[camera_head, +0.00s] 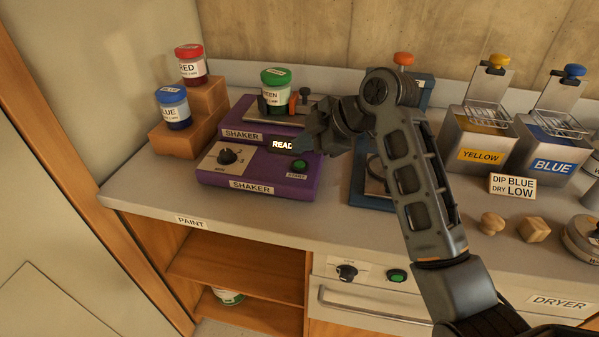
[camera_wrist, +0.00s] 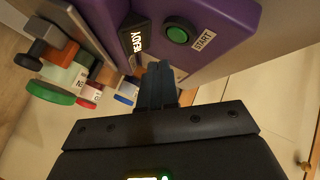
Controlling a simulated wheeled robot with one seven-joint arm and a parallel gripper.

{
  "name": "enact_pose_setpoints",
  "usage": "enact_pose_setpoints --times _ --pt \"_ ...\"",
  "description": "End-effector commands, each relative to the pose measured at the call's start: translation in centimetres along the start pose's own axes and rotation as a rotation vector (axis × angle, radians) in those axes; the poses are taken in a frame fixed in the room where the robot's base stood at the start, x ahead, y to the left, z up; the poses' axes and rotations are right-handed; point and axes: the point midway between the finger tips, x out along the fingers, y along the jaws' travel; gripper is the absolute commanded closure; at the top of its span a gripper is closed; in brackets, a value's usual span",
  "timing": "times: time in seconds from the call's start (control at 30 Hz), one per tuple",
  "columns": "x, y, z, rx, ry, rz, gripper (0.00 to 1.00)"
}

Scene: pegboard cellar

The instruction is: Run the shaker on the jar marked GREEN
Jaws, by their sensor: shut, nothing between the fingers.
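The jar marked GREEN (camera_head: 275,92), with a green lid, stands on the plate of the purple shaker (camera_head: 258,188), beside an orange-tipped clamp (camera_head: 293,104). In the wrist view the green-lidded jar (camera_wrist: 58,82) shows at the left. The shaker's front panel has a black dial (camera_head: 228,156), a green START button (camera_head: 300,165) and a display (camera_head: 283,145) reading READY. The button also shows in the wrist view (camera_wrist: 177,35). My gripper (camera_head: 318,143) is shut and empty, above the panel near the display and button. Part of the shaker's right side is hidden by my arm.
A red-lidded jar (camera_head: 190,66) and a blue-lidded jar (camera_head: 173,108) stand on wooden steps (camera_head: 171,140) at the left. YELLOW (camera_head: 480,148) and BLUE (camera_head: 550,155) dip tanks stand right of my arm. A DIP BLUE, DRY LOW card (camera_head: 513,187) and wooden pieces are near the front.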

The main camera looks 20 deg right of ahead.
Motion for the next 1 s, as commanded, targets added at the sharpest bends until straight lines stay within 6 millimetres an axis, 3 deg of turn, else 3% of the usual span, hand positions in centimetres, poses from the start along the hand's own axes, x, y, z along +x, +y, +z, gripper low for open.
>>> enact_pose_setpoints --times 0.2,1.0 --pt "1.10 -0.80 0.81 0.001 0.000 0.000 1.00" --pt "1.06 -0.76 0.77 0.000 0.000 0.000 1.00"
